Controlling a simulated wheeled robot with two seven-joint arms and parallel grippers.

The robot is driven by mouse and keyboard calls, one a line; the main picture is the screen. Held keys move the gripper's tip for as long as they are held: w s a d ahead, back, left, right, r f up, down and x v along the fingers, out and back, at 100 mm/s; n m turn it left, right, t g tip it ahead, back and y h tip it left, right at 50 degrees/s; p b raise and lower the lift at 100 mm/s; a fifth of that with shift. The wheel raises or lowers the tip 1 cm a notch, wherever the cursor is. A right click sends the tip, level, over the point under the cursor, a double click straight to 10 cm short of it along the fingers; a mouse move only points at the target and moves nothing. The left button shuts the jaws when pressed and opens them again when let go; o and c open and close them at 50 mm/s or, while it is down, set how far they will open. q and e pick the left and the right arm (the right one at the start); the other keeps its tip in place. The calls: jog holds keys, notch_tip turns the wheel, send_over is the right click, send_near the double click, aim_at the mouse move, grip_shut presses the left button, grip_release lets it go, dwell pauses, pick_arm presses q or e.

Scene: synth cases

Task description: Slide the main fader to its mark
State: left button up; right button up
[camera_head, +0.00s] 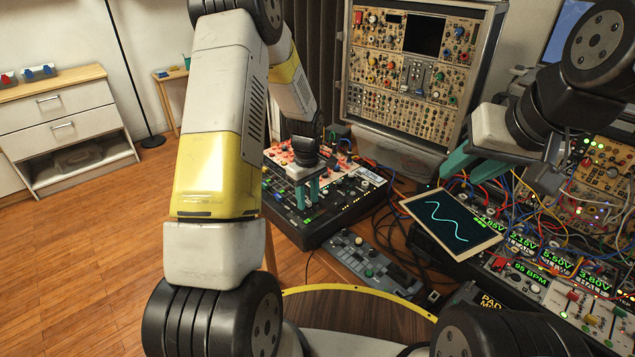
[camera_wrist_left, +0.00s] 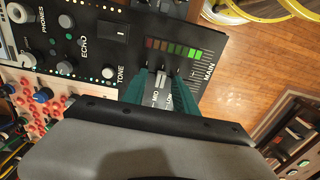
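The black mixer (camera_head: 342,215) stands on the table in the head view. The left wrist view shows its panel close up, with a MAIN label, a column of tick marks (camera_wrist_left: 206,67) and a lit green-to-red level bar (camera_wrist_left: 174,48). My left gripper (camera_head: 307,194) points down at the mixer, its teal fingers apart over the panel. My right gripper (camera_head: 548,178) hangs open above the right-hand gear.
A tablet with a wave trace (camera_head: 453,222) lies right of the mixer. A small grey controller (camera_head: 368,262) lies in front. A tall modular rack (camera_head: 408,65) stands behind. Loose cables (camera_head: 530,225) crowd the right side. Red-capped knobs (camera_wrist_left: 48,115) lie left in the wrist view.

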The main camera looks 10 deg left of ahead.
pick_arm(q)
grip_shut()
dwell(1.4)
